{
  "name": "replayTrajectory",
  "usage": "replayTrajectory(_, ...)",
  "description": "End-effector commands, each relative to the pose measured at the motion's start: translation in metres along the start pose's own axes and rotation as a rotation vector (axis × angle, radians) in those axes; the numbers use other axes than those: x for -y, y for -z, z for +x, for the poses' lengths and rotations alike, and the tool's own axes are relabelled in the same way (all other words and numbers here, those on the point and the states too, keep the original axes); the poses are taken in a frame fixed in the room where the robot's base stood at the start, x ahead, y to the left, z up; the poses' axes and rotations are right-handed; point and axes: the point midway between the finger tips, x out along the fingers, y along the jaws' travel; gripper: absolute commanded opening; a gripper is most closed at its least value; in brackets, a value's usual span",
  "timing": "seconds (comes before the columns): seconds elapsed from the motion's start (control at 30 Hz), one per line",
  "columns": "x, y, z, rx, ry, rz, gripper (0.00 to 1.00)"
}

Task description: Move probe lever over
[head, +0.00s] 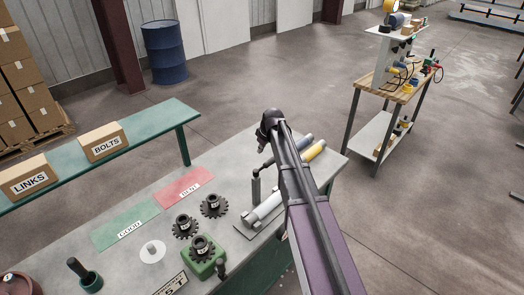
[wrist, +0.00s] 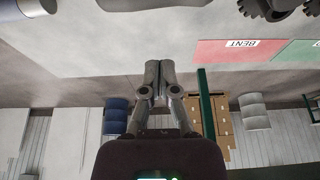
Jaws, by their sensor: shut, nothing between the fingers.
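A green test block (head: 203,268) with a dark toothed gear (head: 201,247) on it stands at the front of the grey bench. A short dark upright handle (head: 222,268) sits right beside the block; it may be the probe lever, but I cannot tell for sure. My gripper (wrist: 158,82) is shut and empty in the wrist view, its two fingertips together. In the head view my arm reaches over the bench's right side, and the gripper is mostly hidden behind its wrist, well above and right of the block.
Two more gears (head: 213,205) lie behind the block. A green GOOD mat (head: 124,226) and a red BENT mat (head: 184,187) lie farther back. A white disc (head: 151,252) lies left.

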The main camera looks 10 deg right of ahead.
Motion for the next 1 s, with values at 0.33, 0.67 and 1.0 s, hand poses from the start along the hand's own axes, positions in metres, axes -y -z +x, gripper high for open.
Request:
replayTrajectory(0.33, 0.001, -0.006, 0.025, 0.000, -0.001, 0.001, 0.00)
replayTrajectory(0.67, 0.000, -0.036, 0.012, 0.000, -0.001, 0.001, 0.00)
replayTrajectory(1.0, -0.001, -0.038, 0.011, 0.000, -0.001, 0.001, 0.00)
